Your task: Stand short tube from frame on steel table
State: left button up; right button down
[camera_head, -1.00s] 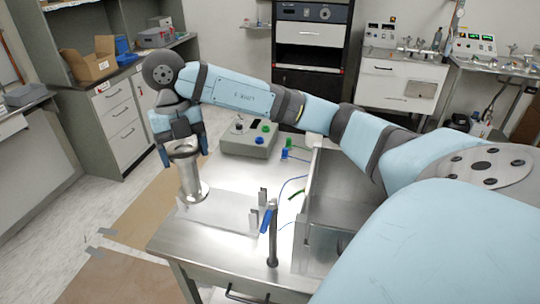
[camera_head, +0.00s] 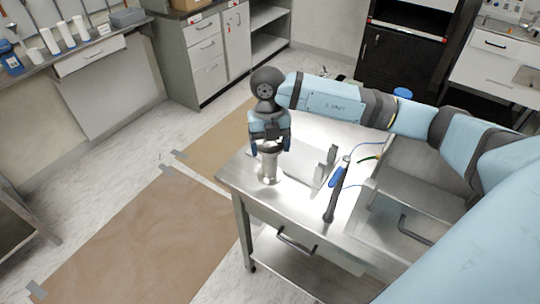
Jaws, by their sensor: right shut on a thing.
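The short tube (camera_head: 268,166) is a shiny metal cylinder with wider flanged ends. My right gripper (camera_head: 270,143) comes down from above and is shut on the tube's upper end. The tube is about upright, over the left part of the steel table (camera_head: 246,183). Its lower flange looks close to the table top; I cannot tell whether it touches. The frame (camera_head: 327,161), a flat plate with short upright brackets, is on the table to the right of the tube, and its brackets hold nothing. My left gripper is not in view.
A dark post with a blue lever (camera_head: 338,184) stands on the table right of the tube. A steel box (camera_head: 415,185) and thin cables are farther right, partly under my right arm. The front left of the table top is bare. Brown mats (camera_head: 140,235) lie on the floor.

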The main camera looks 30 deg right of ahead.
aim_at(270, 158)
jog(key=shift+f, duration=2.1)
jog(key=shift+f, duration=0.2)
grip_release()
jog(key=shift+r, duration=0.1)
jog(key=r, duration=0.4)
jog(key=w+r, duration=0.1)
jog(key=r, duration=0.3)
jog(key=r+b, duration=0.1)
jog(key=r, duration=0.3)
jog(key=shift+w+d, duration=0.3)
